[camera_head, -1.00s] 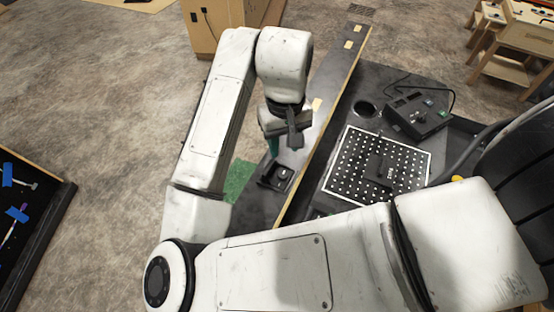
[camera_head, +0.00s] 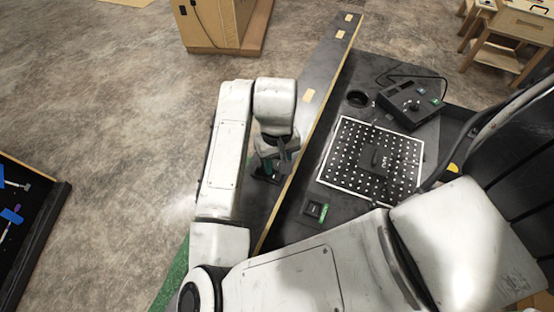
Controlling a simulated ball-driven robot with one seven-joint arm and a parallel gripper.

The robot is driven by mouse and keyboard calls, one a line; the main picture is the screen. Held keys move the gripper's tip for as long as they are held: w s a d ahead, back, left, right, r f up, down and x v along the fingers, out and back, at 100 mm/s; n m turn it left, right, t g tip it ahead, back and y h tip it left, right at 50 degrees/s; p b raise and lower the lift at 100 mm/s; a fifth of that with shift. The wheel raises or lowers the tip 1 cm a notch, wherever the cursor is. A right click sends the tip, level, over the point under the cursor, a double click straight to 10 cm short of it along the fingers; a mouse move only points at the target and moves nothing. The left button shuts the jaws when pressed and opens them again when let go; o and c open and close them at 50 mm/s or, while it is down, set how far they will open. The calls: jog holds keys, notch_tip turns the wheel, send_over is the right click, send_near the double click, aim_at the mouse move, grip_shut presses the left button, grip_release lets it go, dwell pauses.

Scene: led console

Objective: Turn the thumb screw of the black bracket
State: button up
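My gripper (camera_head: 276,162) points down on the near-left side of the long wooden-edged partition. Its fingers are small, dark and partly hidden by its own body, so I cannot tell whether they are open or shut. A small black part (camera_head: 262,176) shows just under and beside it, mostly covered; contact cannot be told. It may be the black bracket, but no thumb screw can be made out. Another black block (camera_head: 378,158) stands on the white-dotted perforated plate (camera_head: 340,181), right of the partition and apart from my gripper.
The wooden-edged partition (camera_head: 322,100) runs close along my gripper's right side. A black console box with a knob (camera_head: 411,105) and a round hole (camera_head: 357,99) lie beyond the plate. A small black box with a green label (camera_head: 315,209) sits nearer. Open floor lies left.

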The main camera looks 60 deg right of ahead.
jog(key=shift+c, duration=0.5)
grip_shut()
